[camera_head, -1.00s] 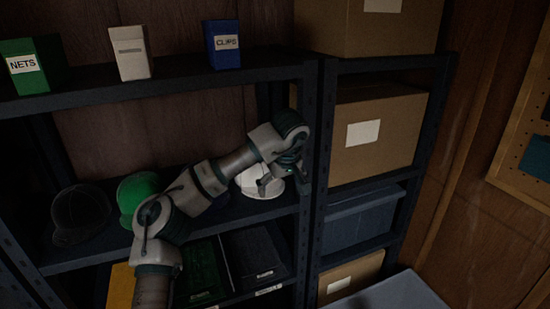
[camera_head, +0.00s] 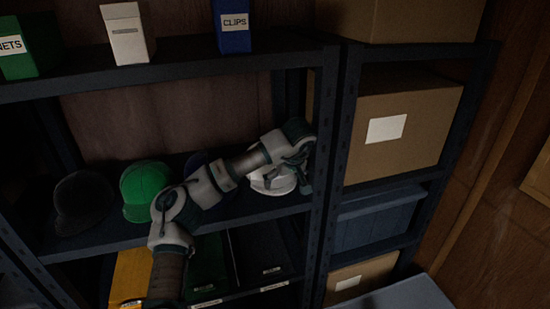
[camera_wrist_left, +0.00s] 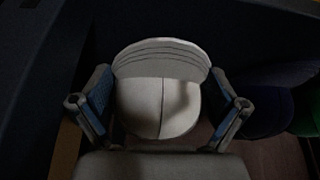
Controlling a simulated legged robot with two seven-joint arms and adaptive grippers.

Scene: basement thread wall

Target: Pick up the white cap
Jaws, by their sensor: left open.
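The white cap (camera_head: 274,183) sits on the middle shelf at its right end, next to the upright, partly hidden by my left arm in the head view. In the left wrist view the white cap (camera_wrist_left: 160,95) shows its stitched brim and crown. My left gripper (camera_head: 297,180) is at the cap. In the left wrist view my left gripper (camera_wrist_left: 162,112) is open, with one finger on each side of the cap. A little dark space shows beside the fingers; I cannot tell whether they touch it. My right gripper is not in view.
A green cap (camera_head: 143,190) and a black cap (camera_head: 82,203) sit to the left on the same shelf. A dark blue cap (camera_wrist_left: 262,100) is beside the white one. The shelf upright (camera_head: 338,165) stands close right of my gripper.

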